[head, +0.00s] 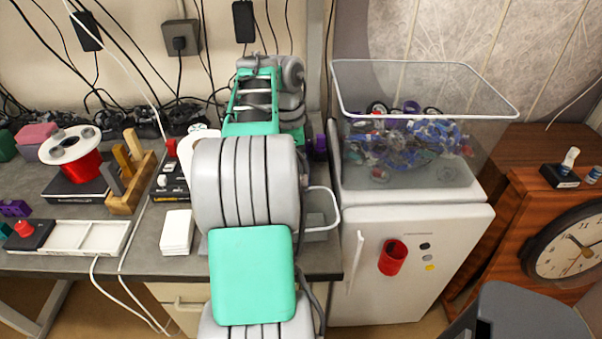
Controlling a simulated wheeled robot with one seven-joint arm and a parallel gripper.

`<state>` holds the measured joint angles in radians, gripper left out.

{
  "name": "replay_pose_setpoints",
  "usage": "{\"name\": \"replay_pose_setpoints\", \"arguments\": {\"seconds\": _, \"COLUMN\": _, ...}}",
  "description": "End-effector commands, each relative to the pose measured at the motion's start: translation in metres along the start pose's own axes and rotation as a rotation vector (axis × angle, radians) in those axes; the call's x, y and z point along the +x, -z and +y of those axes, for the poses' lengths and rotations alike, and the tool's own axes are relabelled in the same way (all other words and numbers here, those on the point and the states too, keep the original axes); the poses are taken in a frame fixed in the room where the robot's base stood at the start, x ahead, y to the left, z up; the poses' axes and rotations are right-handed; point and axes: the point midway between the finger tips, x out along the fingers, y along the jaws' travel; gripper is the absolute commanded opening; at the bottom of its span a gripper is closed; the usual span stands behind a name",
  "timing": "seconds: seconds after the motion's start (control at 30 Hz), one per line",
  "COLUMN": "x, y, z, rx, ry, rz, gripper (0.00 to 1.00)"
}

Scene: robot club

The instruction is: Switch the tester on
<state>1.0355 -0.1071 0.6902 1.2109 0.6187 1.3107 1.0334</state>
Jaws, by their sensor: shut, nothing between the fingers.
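No thing here is plainly marked as the tester. A black box (160,191) with light markings, a red part and a white part stands on the grey workbench, partly hidden behind my arm. A small black switch box (560,180) with a pale upright lever stands on the wooden cabinet at the right. A black box with a red knob (25,226) lies at the left front of the bench. My green and grey arm reaches over the bench in the middle. My gripper's fingers are hidden behind it, so I cannot see what they are near.
A white tray (88,238), white cards (177,232), a wooden block holder (128,198) and a red spool (80,165) stand on the bench. A clear bin (425,175) of parts sits on a white fridge (460,240). Cables hang behind. A clock (565,250) is at right.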

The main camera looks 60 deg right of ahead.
Motion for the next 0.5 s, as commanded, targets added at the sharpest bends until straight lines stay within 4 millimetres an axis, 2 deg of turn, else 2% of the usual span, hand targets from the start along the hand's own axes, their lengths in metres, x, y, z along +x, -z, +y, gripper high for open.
{"name": "replay_pose_setpoints", "arguments": {"seconds": 0.5, "x": 0.0086, "y": -0.0013, "z": 0.0000, "rx": 0.000, "ry": 0.000, "rz": 0.000, "gripper": 0.00}}
